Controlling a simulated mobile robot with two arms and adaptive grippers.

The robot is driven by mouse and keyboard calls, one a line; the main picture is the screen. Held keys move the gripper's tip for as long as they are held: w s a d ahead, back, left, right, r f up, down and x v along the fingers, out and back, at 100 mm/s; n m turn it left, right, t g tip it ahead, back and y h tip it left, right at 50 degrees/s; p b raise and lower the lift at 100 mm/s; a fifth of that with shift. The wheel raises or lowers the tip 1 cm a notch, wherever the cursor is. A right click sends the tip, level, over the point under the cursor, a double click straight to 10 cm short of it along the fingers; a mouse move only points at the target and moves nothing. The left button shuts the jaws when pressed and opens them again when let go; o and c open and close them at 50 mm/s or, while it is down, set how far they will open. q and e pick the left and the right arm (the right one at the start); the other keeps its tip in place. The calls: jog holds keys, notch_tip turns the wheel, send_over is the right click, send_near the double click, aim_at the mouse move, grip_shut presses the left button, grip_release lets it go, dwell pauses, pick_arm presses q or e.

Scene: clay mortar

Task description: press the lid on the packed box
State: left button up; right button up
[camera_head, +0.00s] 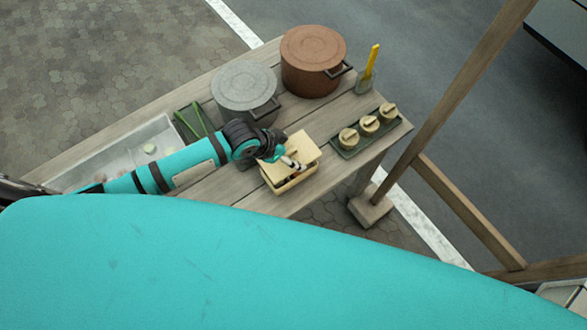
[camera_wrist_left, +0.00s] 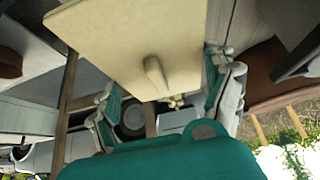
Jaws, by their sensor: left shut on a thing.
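The packed box (camera_head: 287,183) is pale wood and stands near the table's front edge in the head view. The cream lid (camera_head: 304,147) shows at its top, partly covered by my gripper. I cannot tell whether the lid sits fully flush on the box. My left gripper (camera_head: 287,161) is over the box, shut on the lid. In the left wrist view the flat lid (camera_wrist_left: 130,40) with its raised handle (camera_wrist_left: 154,75) fills the upper middle, and the fingers of my left gripper (camera_wrist_left: 166,103) stand on either side of its near end. My right gripper is not in view.
A grey pot (camera_head: 245,88) and a brown pot (camera_head: 312,60) stand behind the box. A dark tray (camera_head: 345,154) with 3 small lidded pots lies to its right. A cup with a yellow tool (camera_head: 370,66) stands farther back. A wooden post (camera_head: 450,98) rises at the right.

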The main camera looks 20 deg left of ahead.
pick_arm(q)
jog(key=shift+w, duration=0.2)
jog(key=shift+f+b, duration=0.35)
jog(key=shift+b, duration=0.1)
jog(key=shift+s+a+f+b, duration=0.1)
jog(key=shift+a+f+b, duration=0.05)
jog(key=shift+f+b, duration=0.5)
notch_tip(320, 180, down, 2)
jog(key=b, duration=0.2)
jog(key=shift+b, duration=0.3)
jog(key=shift+f, duration=0.75)
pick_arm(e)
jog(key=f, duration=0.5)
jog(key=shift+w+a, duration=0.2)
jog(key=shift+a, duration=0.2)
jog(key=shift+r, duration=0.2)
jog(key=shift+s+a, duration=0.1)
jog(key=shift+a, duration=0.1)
pick_arm(q)
jog(key=shift+p, duration=0.35)
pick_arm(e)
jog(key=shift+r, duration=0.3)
